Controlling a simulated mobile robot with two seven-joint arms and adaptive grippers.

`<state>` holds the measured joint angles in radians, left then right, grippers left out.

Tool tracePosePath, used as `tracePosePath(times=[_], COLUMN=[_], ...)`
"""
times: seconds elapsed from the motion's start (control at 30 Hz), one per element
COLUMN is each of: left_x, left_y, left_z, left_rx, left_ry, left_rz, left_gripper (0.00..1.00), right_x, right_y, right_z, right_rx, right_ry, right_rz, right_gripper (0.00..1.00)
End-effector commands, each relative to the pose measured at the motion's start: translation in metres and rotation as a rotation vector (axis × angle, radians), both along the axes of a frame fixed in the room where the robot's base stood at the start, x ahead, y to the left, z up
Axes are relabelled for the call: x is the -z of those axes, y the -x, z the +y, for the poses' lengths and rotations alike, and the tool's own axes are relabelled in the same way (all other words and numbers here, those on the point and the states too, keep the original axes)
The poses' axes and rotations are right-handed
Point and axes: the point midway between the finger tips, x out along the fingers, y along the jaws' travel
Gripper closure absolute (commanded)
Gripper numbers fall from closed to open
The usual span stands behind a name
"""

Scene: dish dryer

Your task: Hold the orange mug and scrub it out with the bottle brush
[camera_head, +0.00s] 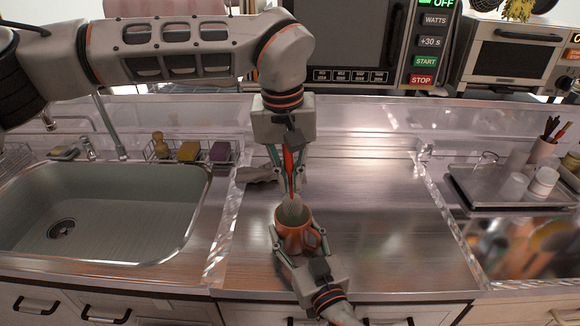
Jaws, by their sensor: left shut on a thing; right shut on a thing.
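The orange mug (296,238) stands upright, low over the steel counter, with its opening up and its handle to the right. My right gripper (280,244) is shut on the mug from the front. My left gripper (288,178) points down above the mug and is shut on the bottle brush (289,163), which has a red handle. The pale bristle head of the brush (291,207) is at the mug's mouth, partly inside it. How deep it reaches is hidden by the mug's wall.
A sink (115,215) lies at the left, with a wire rack (170,158) of sponges behind it. A grey cloth (257,174) lies behind the mug. A tray (480,190) with cups stands at the right. The counter (385,220) right of the mug is clear.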

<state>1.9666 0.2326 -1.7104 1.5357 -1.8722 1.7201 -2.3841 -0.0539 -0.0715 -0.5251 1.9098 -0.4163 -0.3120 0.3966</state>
Motion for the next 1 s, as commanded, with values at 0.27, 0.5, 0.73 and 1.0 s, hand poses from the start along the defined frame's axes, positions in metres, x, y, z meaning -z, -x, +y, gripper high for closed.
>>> tracePosePath(times=[0.27,0.5,0.73,1.0], left_x=[0.026,0.047,0.063,0.069], left_y=[0.0,0.0,0.0,0.0], left_z=[0.0,0.0,0.0,0.0], left_rx=[-0.001,0.0,0.0,0.0], left_ry=[-0.001,0.0,0.0,0.0], left_rz=[0.001,0.002,0.0,0.0], left_gripper=[1.0,1.0,1.0,1.0], right_x=[0.001,0.001,0.001,0.001], right_y=[0.0,0.0,0.0,0.0], right_z=[0.0,0.0,0.0,0.0], right_rx=[0.0,0.0,0.0,0.0], right_ry=[0.002,0.002,0.002,0.002], right_rz=[0.001,0.001,0.001,0.001], right_gripper=[0.76,0.76,0.76,0.76])
